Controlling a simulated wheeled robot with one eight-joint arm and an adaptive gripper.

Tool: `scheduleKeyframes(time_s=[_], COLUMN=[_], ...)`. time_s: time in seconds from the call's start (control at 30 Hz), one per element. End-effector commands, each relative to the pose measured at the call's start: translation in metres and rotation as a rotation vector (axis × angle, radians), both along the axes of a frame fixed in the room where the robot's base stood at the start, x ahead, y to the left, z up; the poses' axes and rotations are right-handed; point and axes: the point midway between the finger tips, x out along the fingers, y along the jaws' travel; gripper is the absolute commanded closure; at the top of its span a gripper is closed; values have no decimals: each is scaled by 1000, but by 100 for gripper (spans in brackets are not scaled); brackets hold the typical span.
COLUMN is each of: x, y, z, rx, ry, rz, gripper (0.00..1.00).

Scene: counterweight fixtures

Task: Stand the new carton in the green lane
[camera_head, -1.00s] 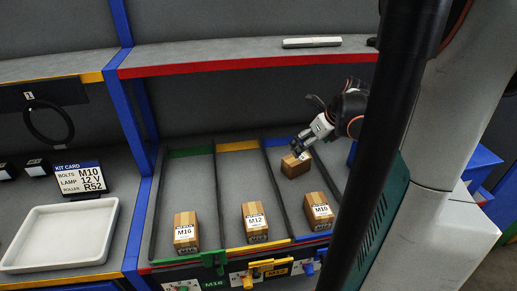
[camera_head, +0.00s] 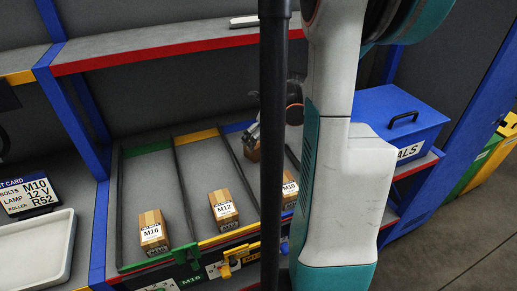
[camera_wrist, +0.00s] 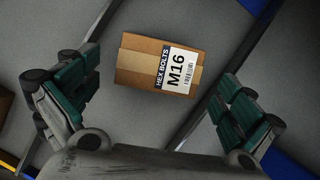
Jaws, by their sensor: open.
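The new carton is a brown box labelled M16 HEX BOLTS (camera_wrist: 158,67). In the head view this carton (camera_head: 252,152) lies at the back of the blue lane (camera_head: 262,185), partly hidden. My gripper (camera_head: 251,137) is open right at it. In the wrist view my gripper's (camera_wrist: 157,105) fingers are spread, with the carton ahead between them and gaps on both sides. The green lane (camera_head: 148,182) is at the left, with one M16 carton (camera_head: 153,232) standing at its front and bare floor behind.
An M12 carton (camera_head: 224,210) stands in the yellow lane and an M10 carton (camera_head: 289,188) at the blue lane's front. Thin dark dividers (camera_head: 188,195) separate the lanes. A red-edged shelf (camera_head: 160,52) runs above. A blue bin (camera_head: 398,118) is at the right.

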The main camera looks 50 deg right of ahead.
Motion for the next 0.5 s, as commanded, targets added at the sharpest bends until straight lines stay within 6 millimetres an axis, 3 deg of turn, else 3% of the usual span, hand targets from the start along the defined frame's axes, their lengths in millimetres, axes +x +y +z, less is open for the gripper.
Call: scheduleKeyframes(time_s=[0.23,0.5], x=[13,15], y=[-1,-1], z=[-35,-39], rx=[0,0], ry=[-1,0], rz=[0,-1], gripper=[0,0])
